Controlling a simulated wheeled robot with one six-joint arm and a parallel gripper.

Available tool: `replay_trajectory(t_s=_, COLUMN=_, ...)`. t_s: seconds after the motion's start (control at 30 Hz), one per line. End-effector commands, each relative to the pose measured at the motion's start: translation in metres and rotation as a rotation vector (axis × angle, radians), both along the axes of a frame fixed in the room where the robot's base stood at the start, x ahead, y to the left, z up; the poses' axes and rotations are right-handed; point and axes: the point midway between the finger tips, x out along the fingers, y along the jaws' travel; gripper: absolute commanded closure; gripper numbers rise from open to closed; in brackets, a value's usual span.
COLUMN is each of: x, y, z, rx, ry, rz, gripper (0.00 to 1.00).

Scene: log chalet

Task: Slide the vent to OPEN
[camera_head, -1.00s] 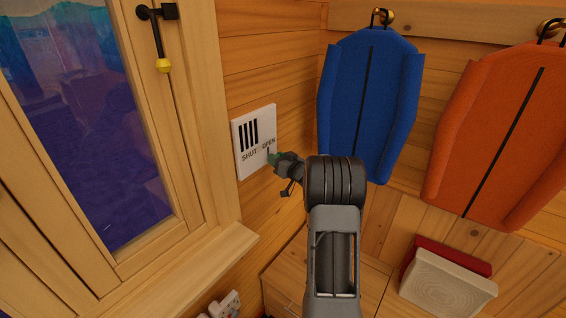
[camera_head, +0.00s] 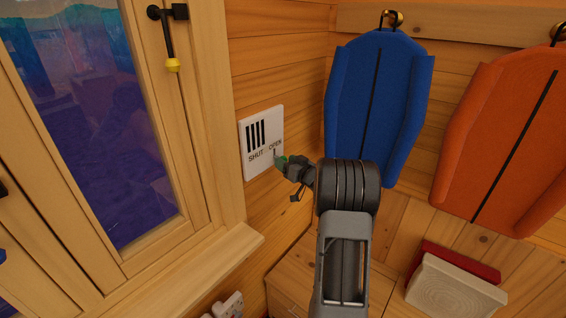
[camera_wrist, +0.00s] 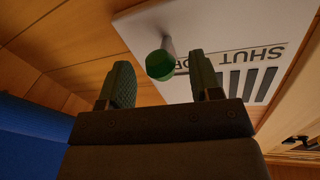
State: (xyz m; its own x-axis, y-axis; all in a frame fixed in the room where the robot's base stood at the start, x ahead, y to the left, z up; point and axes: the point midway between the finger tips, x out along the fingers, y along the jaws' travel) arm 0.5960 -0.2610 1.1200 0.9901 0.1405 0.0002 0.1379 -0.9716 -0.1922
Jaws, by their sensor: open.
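The vent is a white plate (camera_head: 250,170) on the log wall, with dark vertical slots and the words SHUT and OPEN below them. Its green knob (camera_wrist: 160,65) stands out on a pale stem, at the OPEN end of the plate. In the head view the green knob (camera_head: 281,160) is partly hidden by my gripper (camera_head: 286,167). My gripper is open, one finger on each side of the knob in the wrist view. I cannot tell whether either finger touches it. The wrist view shows the plate and its lettering upside down.
A window with a wooden frame (camera_head: 214,110) and a black handle with a yellow tip (camera_head: 171,65) is left of the vent. A blue padded item (camera_head: 375,110) and an orange one (camera_head: 500,140) hang at right. A wooden cabinet (camera_head: 300,270) stands below.

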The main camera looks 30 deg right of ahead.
Motion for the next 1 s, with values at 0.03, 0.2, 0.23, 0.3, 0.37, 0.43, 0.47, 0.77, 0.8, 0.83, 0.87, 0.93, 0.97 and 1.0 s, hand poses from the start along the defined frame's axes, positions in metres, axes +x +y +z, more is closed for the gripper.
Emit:
replay_trajectory(t_s=0.03, x=-0.010, y=-0.002, z=-0.002, rx=0.000, ry=0.001, rz=-0.003, gripper=0.42)
replay_trajectory(t_s=0.2, x=-0.046, y=-0.007, z=-0.002, rx=-0.001, ry=-0.001, rz=-0.002, gripper=0.42)
replay_trajectory(t_s=0.23, x=-0.052, y=-0.008, z=-0.002, rx=-0.001, ry=-0.001, rz=-0.003, gripper=0.42)
replay_trajectory(t_s=0.3, x=-0.066, y=-0.009, z=-0.002, rx=-0.001, ry=-0.001, rz=-0.002, gripper=0.42)
replay_trajectory(t_s=0.37, x=-0.076, y=-0.011, z=-0.001, rx=-0.002, ry=-0.001, rz=-0.002, gripper=0.42)
replay_trajectory(t_s=0.43, x=-0.088, y=-0.012, z=-0.001, rx=-0.001, ry=-0.001, rz=-0.002, gripper=0.42)
replay_trajectory(t_s=0.47, x=-0.092, y=-0.013, z=-0.001, rx=-0.002, ry=-0.001, rz=-0.001, gripper=0.42)
replay_trajectory(t_s=0.77, x=-0.115, y=-0.016, z=-0.001, rx=0.000, ry=0.001, rz=0.001, gripper=0.42)
replay_trajectory(t_s=0.8, x=-0.116, y=-0.016, z=0.000, rx=0.000, ry=0.001, rz=0.001, gripper=0.42)
replay_trajectory(t_s=0.83, x=-0.116, y=-0.016, z=0.000, rx=0.000, ry=0.001, rz=0.002, gripper=0.42)
replay_trajectory(t_s=0.87, x=-0.117, y=-0.016, z=0.000, rx=0.000, ry=0.001, rz=0.002, gripper=0.42)
replay_trajectory(t_s=0.93, x=-0.117, y=-0.016, z=0.000, rx=0.000, ry=0.001, rz=0.002, gripper=0.42)
replay_trajectory(t_s=0.97, x=-0.117, y=-0.016, z=0.000, rx=0.000, ry=0.001, rz=0.002, gripper=0.42)
replay_trajectory(t_s=1.0, x=-0.117, y=-0.016, z=0.000, rx=0.000, ry=0.001, rz=0.002, gripper=0.42)
